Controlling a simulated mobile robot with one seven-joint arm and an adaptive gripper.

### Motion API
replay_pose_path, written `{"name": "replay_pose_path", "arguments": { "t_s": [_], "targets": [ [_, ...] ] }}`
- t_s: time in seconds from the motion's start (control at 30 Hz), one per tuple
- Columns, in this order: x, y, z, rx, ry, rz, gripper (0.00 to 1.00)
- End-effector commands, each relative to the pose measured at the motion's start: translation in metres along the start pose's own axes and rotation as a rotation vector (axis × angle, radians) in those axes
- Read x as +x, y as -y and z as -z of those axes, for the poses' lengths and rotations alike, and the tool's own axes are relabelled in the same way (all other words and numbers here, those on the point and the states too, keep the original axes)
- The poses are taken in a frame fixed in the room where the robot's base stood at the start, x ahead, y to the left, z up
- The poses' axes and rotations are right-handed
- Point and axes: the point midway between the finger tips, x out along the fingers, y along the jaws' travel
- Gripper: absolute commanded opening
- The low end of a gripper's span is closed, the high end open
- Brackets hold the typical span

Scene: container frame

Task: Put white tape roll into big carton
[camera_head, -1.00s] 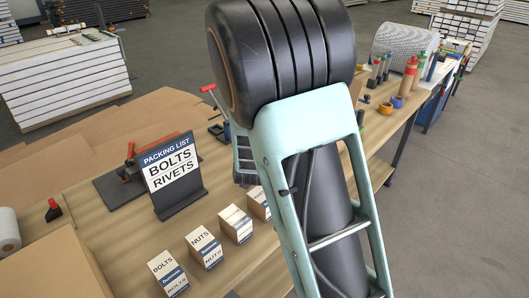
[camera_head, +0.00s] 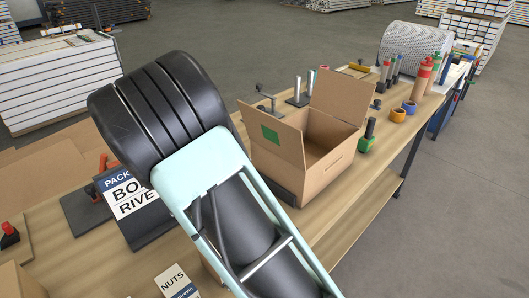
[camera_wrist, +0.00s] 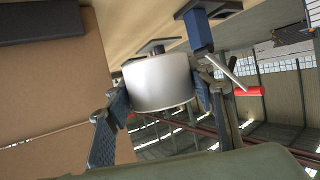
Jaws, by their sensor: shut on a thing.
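The white tape roll (camera_wrist: 158,84) sits between the two fingers of my gripper (camera_wrist: 165,102) in the wrist view, and the gripper is shut on it. In the head view my own arm hides the gripper and the roll. The big carton (camera_head: 292,178) stands open on the workbench, right of my arm, with flaps raised and a green mark on one. Part of its inside shows, and my arm covers its lower left. A brown cardboard surface (camera_wrist: 50,100) fills the left of the wrist view; I cannot tell which cardboard it is.
A green-based tool (camera_head: 367,138), tape rolls (camera_head: 397,115) and bottles (camera_head: 421,80) stand beyond the carton. The bench edge lies to the right.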

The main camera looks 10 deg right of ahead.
Motion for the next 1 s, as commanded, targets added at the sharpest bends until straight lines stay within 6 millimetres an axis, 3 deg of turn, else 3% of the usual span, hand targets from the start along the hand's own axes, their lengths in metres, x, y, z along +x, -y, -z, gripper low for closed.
{"name": "replay_pose_path", "arguments": {
  "t_s": [0.13, 0.4, 0.57, 0.8, 1.0],
  "targets": [
    [0.002, 0.000, -0.006, -0.002, 0.001, 0.000, 0.26],
    [0.021, 0.000, -0.050, -0.003, 0.001, 0.000, 0.26],
    [0.025, 0.000, -0.060, 0.000, 0.000, 0.000, 0.26],
    [0.037, 0.000, -0.089, -0.002, 0.001, -0.001, 0.26],
    [0.038, 0.000, -0.092, 0.001, -0.001, 0.001, 0.26]
  ]
}}
